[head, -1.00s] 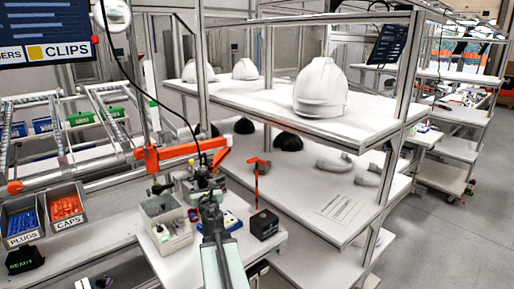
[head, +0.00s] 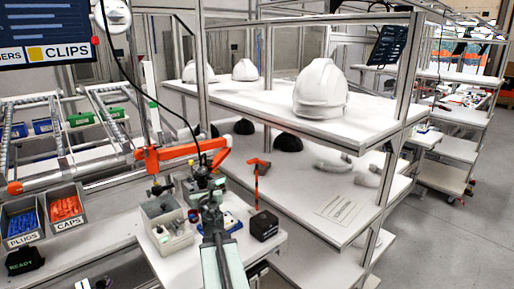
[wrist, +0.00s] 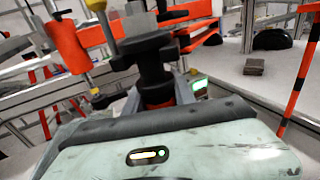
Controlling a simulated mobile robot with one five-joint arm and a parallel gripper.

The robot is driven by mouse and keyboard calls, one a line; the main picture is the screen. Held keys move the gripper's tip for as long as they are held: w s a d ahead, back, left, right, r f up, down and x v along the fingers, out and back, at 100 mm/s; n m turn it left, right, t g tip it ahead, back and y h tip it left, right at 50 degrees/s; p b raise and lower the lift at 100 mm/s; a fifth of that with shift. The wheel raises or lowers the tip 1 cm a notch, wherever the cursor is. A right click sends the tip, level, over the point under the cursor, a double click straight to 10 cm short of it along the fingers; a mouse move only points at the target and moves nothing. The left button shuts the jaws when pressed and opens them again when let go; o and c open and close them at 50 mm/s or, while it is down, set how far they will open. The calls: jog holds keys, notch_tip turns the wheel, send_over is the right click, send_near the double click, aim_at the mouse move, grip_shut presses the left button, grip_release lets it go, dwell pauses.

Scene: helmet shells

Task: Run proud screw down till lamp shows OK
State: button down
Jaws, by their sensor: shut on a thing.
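My gripper (head: 205,187) is over the small white bench in the head view, its jaws shut on a dark driver-like tool. A black cable runs down to this tool from above. In the wrist view the tool (wrist: 152,62) shows as a black, stepped, spool-like body upright just beyond my wrist, with an orange-red band low on it. My jaws are mostly hidden behind the wrist housing. A small green-lit display (wrist: 199,86) glows right of the tool; its text is too small to read. I cannot make out the proud screw or the tool's tip.
An orange bracket arm (head: 178,152) stands just behind the tool. A grey parts bin (head: 168,222) is left of my gripper, a black box (head: 264,225) right of it. Shelving with white helmet shells (head: 320,88) stands to the right. Open floor lies at far right.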

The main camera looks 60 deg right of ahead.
jog(key=shift+r+p, duration=2.65)
jog(key=shift+r, duration=0.25)
